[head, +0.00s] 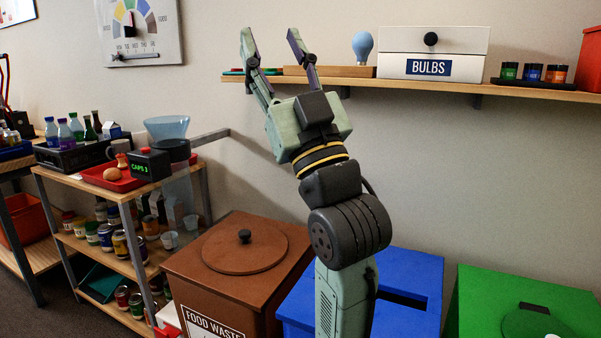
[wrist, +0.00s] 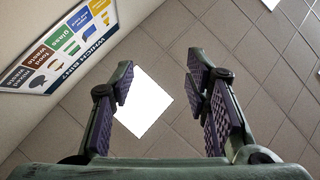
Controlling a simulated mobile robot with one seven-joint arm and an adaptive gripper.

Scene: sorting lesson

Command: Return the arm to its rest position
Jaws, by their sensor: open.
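My arm stands nearly upright in the middle of the head view, bent slightly to the left. My gripper (head: 273,46) points up, with its fingers spread in front of the wall shelf. In the wrist view my gripper (wrist: 163,107) is open and nothing is between its purple-padded fingers. Beyond the fingers that view shows the ceiling with a bright light panel (wrist: 143,103).
A wall shelf (head: 500,90) behind my gripper holds a white BULBS drawer (head: 432,42), a blue bulb (head: 362,46) and small jars. Below stand a brown food waste bin (head: 205,285), a blue bin (head: 420,275) and a green bin (head: 490,290). A loaded cart (head: 115,192) stands left.

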